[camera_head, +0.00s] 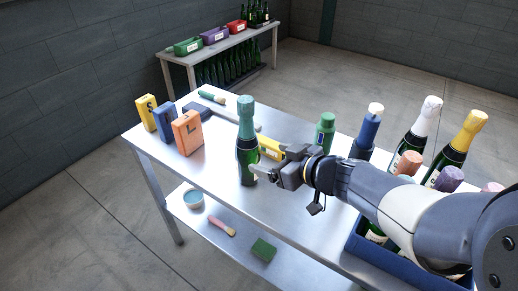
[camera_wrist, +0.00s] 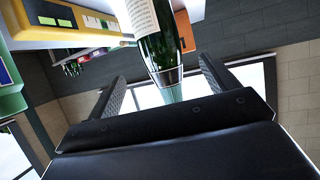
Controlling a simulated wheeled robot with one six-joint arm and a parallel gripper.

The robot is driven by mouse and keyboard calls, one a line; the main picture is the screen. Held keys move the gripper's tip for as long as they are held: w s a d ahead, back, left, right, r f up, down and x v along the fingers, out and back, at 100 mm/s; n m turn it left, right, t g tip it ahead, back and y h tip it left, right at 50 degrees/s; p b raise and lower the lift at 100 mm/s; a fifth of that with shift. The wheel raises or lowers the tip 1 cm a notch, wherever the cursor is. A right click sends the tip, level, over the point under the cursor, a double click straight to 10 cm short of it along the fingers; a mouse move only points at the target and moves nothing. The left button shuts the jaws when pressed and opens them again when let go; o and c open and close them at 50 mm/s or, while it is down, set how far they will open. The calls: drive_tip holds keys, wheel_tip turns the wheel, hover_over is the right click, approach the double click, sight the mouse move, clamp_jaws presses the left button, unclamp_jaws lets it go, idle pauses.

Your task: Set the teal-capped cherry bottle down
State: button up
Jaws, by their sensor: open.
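The teal-capped bottle (camera_head: 246,150) is dark green with a teal foil over its neck. It stands upright on the metal table (camera_head: 215,170), towards its front edge. My gripper (camera_head: 258,172) is open at the bottle's lower body, reaching in from the right. In the wrist view the bottle (camera_wrist: 158,35) appears between the two spread fingers of my gripper (camera_wrist: 162,85), with a gap visible on each side. Its pale label shows, but I cannot read it. Whether a finger touches the glass cannot be told.
Lettered boxes, including an orange one (camera_head: 187,132), stand left of the bottle. A yellow device (camera_head: 271,148) is close behind my gripper. A green container (camera_head: 325,132) and a blue bottle (camera_head: 367,133) stand to the right. A blue crate (camera_head: 355,250) holds several bottles.

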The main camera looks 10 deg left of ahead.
drive_tip(key=shift+p+v, duration=0.45)
drive_tip(key=shift+v, duration=1.6)
